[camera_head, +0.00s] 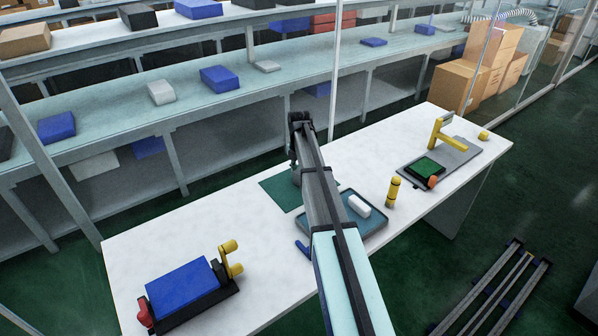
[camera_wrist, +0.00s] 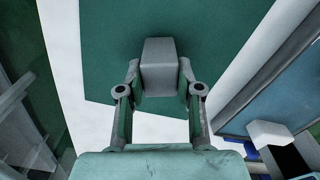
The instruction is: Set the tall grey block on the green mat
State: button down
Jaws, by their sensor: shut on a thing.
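The tall grey block (camera_wrist: 160,62) is between the fingers of my gripper (camera_wrist: 160,88) in the wrist view, and the gripper is shut on it. The green mat (camera_wrist: 225,50) lies behind and under the block in that view. Whether the block touches the mat or hangs above it, I cannot tell. In the head view the mat (camera_head: 279,189) lies on the white table, partly hidden by my arm. My gripper and the block are mostly hidden there behind my arm.
A blue-grey tray (camera_head: 375,222) with a white block (camera_head: 359,205) stands right of the mat. A yellow bottle-like thing (camera_head: 393,191) stands beyond it. A blue-topped device (camera_head: 182,289) is at the near left.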

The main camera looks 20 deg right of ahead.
jog(key=shift+f, duration=0.1)
jog(key=c, duration=0.7)
grip_release()
notch_tip(320, 180, up, 12)
